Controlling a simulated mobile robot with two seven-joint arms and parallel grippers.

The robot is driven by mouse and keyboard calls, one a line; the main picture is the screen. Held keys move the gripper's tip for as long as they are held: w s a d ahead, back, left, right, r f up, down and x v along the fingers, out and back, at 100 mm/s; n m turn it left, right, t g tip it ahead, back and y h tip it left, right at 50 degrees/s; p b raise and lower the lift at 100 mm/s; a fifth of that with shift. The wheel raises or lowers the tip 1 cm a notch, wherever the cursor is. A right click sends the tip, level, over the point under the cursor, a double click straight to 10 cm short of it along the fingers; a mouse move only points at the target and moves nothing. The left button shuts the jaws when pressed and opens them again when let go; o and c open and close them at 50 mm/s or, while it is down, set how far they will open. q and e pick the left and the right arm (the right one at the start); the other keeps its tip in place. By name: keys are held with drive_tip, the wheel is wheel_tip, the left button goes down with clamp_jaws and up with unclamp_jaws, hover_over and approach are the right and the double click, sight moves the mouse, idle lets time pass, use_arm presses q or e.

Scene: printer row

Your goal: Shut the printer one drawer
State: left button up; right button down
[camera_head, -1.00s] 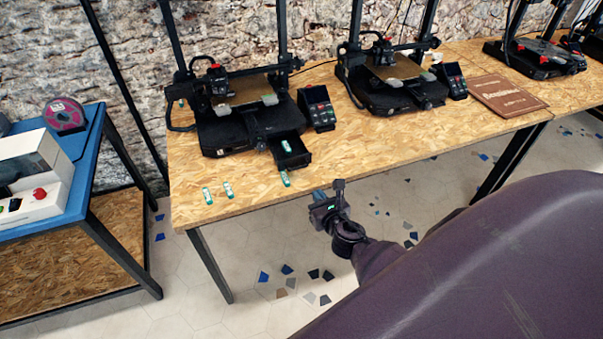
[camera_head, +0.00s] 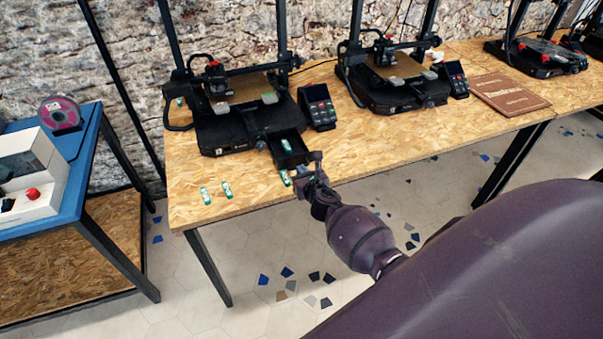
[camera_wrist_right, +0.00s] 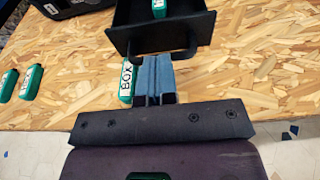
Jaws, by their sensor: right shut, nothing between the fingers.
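The printer one drawer (camera_head: 292,158) is a small black tray pulled out from the front of the leftmost printer (camera_head: 232,125). A green and white item lies in it. My right gripper (camera_head: 308,172) is shut and empty, just in front of the drawer at the table's front edge. In the right wrist view the closed blue fingers (camera_wrist_right: 153,74) point at the drawer front (camera_wrist_right: 150,40), near its handle (camera_wrist_right: 178,57). I cannot tell whether they touch it. My left gripper is not in view.
Green and white items (camera_head: 226,189) lie on the wooden table (camera_head: 380,145) left of the drawer, and one labelled BOX (camera_wrist_right: 125,85) lies beside my fingers. A blue bench (camera_head: 82,165) is at the left.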

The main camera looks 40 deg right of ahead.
sight(288, 147)
idle(0.3)
drive_tip(key=x, duration=0.2)
drive_tip(key=b+x, duration=0.1)
drive_tip(key=x, duration=0.2)
drive_tip(key=r+b+x, duration=0.1)
drive_tip(key=x, duration=0.1)
drive_tip(key=shift+w+d, duration=0.15)
drive_tip(key=shift+w, duration=0.15)
drive_tip(key=b+x, duration=0.1)
drive_tip(key=x, duration=0.1)
drive_tip(key=r+b+x, duration=0.1)
drive_tip(key=x, duration=0.1)
drive_tip(key=shift+w+d+f, duration=0.1)
drive_tip(key=shift+w+d, duration=0.1)
drive_tip(key=shift+w, duration=0.3)
drive_tip(key=shift+w+d, duration=0.1)
drive_tip(key=shift+w, duration=0.25)
drive_tip(key=shift+r+b, duration=0.3)
drive_tip(key=shift+w+d+r, duration=0.1)
drive_tip(key=shift+r, duration=0.15)
